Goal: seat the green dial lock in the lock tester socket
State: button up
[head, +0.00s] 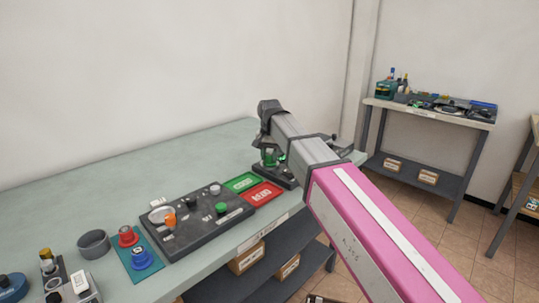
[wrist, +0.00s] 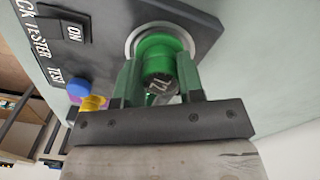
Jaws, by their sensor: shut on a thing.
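In the wrist view the green dial lock (wrist: 160,57) is between the two green fingers of my gripper (wrist: 158,80), which is shut on it. Its dark end, with pale markings, faces the camera. The lock lines up with the pale round ring of the socket (wrist: 131,42) in the dark lock tester (wrist: 100,15). I cannot tell how deep the lock is in the socket. In the head view my gripper (head: 269,156) points down over the lock tester (head: 287,180) on the bench; my arm hides part of it.
The tester has an ON switch (wrist: 66,30) and a blue and yellow part (wrist: 82,92) beside it. On the bench (head: 60,203) stand a dark control panel (head: 190,238), a green tray (head: 241,182), a red tray (head: 262,194) and a grey cup (head: 94,244). The bench's back left is clear.

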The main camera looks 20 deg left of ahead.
jog(key=shift+f, duration=0.25)
jog(key=o, duration=1.2)
jog(key=shift+o, duration=0.2)
jog(key=shift+r, duration=2.95)
